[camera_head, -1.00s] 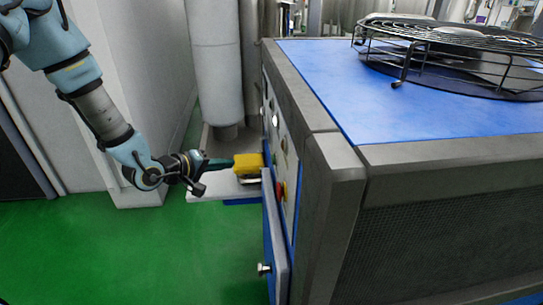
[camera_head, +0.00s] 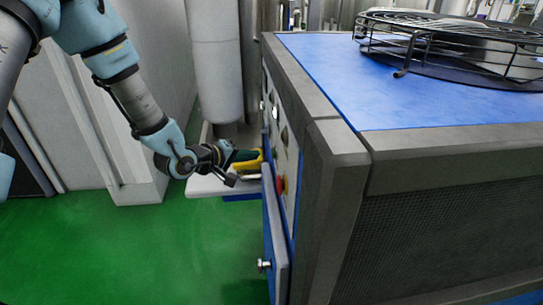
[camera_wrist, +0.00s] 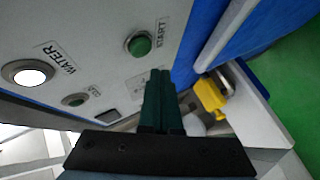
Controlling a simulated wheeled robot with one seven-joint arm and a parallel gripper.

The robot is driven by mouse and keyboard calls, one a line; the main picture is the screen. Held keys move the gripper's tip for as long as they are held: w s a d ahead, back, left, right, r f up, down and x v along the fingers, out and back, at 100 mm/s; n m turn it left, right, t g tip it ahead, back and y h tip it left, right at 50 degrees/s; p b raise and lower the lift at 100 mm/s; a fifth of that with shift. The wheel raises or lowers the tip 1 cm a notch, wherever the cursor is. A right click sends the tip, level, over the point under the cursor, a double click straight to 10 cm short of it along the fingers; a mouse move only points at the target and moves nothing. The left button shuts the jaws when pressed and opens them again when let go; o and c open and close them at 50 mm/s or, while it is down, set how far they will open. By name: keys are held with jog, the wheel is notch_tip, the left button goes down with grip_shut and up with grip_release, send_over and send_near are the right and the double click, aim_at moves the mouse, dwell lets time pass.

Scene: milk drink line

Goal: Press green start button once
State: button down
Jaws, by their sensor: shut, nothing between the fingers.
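The green start button (camera_wrist: 139,44) sits in a metal ring on the grey panel, with the label START beside it in the wrist view. My gripper (camera_wrist: 160,74) is shut and empty. Its dark green fingertips show just below the button in that picture; I cannot tell how far they are from the panel. In the head view my gripper (camera_head: 247,155) is at the left side of the machine, close to the panel. The start button cannot be made out in the head view.
A yellow object (camera_wrist: 211,97) lies on a pale shelf (camera_head: 207,186). A red knob (camera_head: 280,185) sits nearby.

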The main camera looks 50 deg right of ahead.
jog(key=shift+s+d, duration=0.5)
jog(key=shift+d, duration=0.15)
jog(key=shift+s, duration=0.1)
dwell(1.6)
jog(key=shift+s+d, duration=0.2)
jog(key=shift+d, duration=0.1)
jog(key=shift+s+d, duration=0.3)
jog(key=shift+d, duration=0.05)
dwell(0.8)
jog(key=shift+w+a, duration=0.55)
jog(key=shift+a, duration=0.15)
jog(key=shift+w, duration=0.1)
jog(key=shift+w+a+p, duration=0.3)
jog(key=shift+w+a, duration=0.45)
jog(key=shift+a, duration=0.2)
jog(key=shift+w+a+p, duration=0.25)
jog(key=shift+w+a, duration=0.5)
jog(key=shift+a, duration=0.2)
